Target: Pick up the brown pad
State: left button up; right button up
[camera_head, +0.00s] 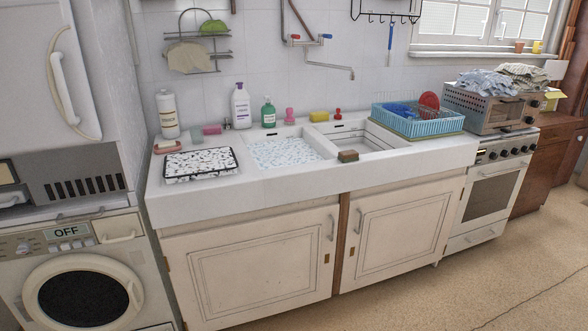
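A small brown block-shaped pad (348,155), with some green at its lower side, sits on the front ledge of the white double sink (290,185), in front of the divider between the two basins. It looks most like the brown pad. Nothing covers it. A reddish-brown flat item (167,147) lies at the sink's back left; I cannot tell exactly what it is. Neither of my grippers is in the head view.
A black-rimmed speckled tray (200,164) lies on the left drainboard. Bottles, including a green one (268,112), line the back. A blue rack (418,119) stands right of the basins. The floor (500,270) in front looks clear.

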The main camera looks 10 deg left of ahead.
aim_at(348, 156)
jog(key=i+u, duration=0.1)
jog(key=i, duration=0.6)
jog(key=i+l+u, duration=0.1)
jog(key=i, duration=0.6)
jog(key=i+l+u, duration=0.15)
jog(key=i, duration=0.55)
